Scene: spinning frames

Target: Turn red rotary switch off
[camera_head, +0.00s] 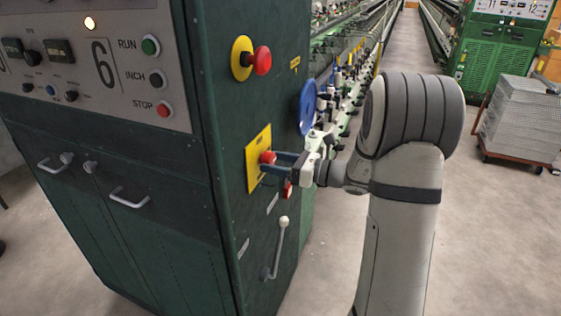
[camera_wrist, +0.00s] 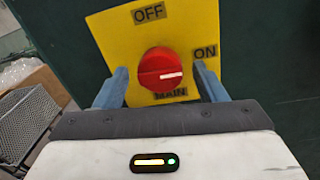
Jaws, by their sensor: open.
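The red rotary switch (camera_wrist: 160,70) sits on a yellow plate (camera_wrist: 115,25) marked OFF, ON and MAIN in the wrist view. Its white mark points right, roughly towards the ON side. In the head view the switch (camera_head: 267,158) and its yellow plate (camera_head: 258,141) are on the side of the dark green cabinet. My gripper (camera_head: 274,163) is open in front of the plate. In the wrist view its blue fingers (camera_wrist: 160,76) stand left and right of the knob, with gaps visible. Whether the fingertips touch the plate I cannot tell.
Above the switch is a red button on a yellow round base (camera_head: 243,58). A blue disc (camera_head: 307,106) is close beside the gripper, and a lever handle (camera_head: 279,248) is below. A cart of grey crates (camera_head: 520,120) stands at right. The floor between is clear.

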